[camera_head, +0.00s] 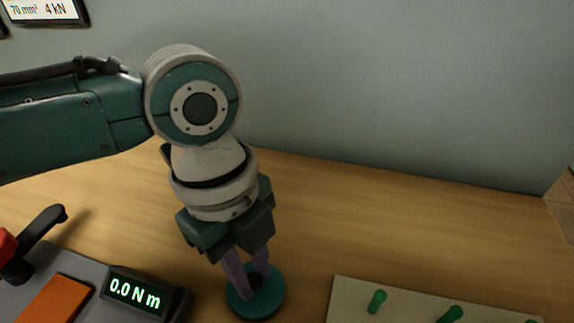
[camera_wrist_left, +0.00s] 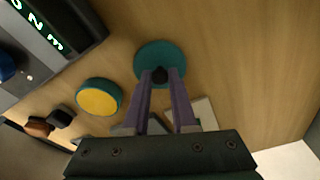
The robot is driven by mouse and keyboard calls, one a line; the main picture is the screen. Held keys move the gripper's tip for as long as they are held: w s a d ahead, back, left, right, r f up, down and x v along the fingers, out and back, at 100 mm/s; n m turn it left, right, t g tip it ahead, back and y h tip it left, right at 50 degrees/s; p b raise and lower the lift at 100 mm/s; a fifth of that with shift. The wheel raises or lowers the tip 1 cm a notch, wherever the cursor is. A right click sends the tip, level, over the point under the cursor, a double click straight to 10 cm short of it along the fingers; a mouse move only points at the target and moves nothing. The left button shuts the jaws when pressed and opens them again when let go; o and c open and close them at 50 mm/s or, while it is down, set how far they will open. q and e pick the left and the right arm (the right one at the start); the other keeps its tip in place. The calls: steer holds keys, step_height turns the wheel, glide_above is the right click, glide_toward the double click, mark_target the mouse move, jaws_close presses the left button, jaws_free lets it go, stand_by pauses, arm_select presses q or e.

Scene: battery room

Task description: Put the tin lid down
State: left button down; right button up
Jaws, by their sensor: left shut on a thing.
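The tin lid is a teal disc (camera_head: 268,301) with a small black knob; it also shows in the left wrist view (camera_wrist_left: 150,50). My left gripper (camera_head: 250,278) points down with its purple fingers shut on the knob. The lid looks about level, at or close above the wooden table; I cannot tell whether it touches. A round teal tin with a yellow inside (camera_wrist_left: 97,100) stands to the left of the lid in the left wrist view. It does not show in the head view. My right gripper is not in view.
A grey device with a display reading 0.0 N m (camera_head: 136,291) sits left of the lid. A pale board (camera_head: 407,309) with green pegs lies to the right. The wooden table (camera_head: 340,215) is clear behind the lid, up to the wall.

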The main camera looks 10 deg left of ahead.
arm_select(q)
steer(key=shift+f, duration=0.15)
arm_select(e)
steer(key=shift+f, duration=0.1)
arm_select(q)
steer(key=c, duration=0.7)
jaws_free()
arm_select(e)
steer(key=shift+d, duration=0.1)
